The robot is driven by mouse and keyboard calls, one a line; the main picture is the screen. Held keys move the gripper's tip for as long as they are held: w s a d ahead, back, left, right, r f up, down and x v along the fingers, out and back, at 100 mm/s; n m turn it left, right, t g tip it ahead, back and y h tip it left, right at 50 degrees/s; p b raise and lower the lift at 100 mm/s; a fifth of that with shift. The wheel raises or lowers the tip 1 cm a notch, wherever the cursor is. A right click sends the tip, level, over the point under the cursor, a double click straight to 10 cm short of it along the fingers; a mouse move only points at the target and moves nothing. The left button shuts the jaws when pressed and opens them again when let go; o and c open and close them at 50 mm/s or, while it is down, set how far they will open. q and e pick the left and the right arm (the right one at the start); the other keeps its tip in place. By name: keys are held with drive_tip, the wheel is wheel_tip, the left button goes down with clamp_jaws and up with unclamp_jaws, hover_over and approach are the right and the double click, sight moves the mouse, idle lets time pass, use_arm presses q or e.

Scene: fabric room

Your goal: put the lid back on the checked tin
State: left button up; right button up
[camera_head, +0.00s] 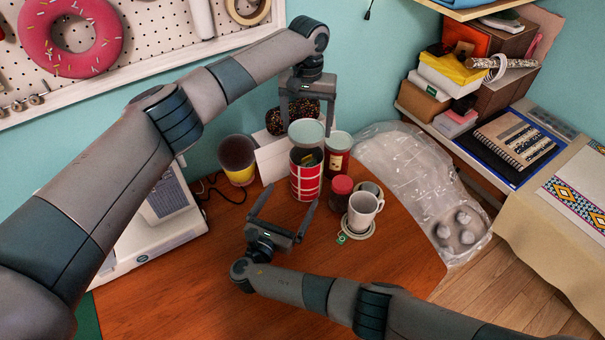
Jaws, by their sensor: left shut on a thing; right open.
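The checked tin (306,188), red with white lines, stands upright on the wooden table. Its top is open and something is visible inside. The pale green round lid (306,130) is tilted above and slightly behind the tin's mouth, apart from the rim as far as I can see. My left gripper (307,122) points down from above and is shut on the lid, with a finger on either side. My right gripper (293,195) is low in front of the tin, open and empty, its fingers pointing toward the tin. I cannot tell whether they touch it.
A green-lidded jar (339,155) and red-lidded jar (341,186) stand close right of the tin. A yellow-and-dark pot (238,160) and white box (274,160) are left and behind. The front table (190,285) is clear.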

sight(306, 171)
use_arm(q)
drive_tip(key=shift+s, duration=0.1)
use_arm(e)
drive_tip(key=shift+x, duration=5.95)
drive_tip(key=shift+r, duration=0.1)
drive_tip(key=c, duration=1.6)
use_arm(q)
drive_tip(key=shift+f, duration=2.45)
drive_tip(key=shift+f, duration=0.1)
drive_tip(key=shift+f, duration=0.8)
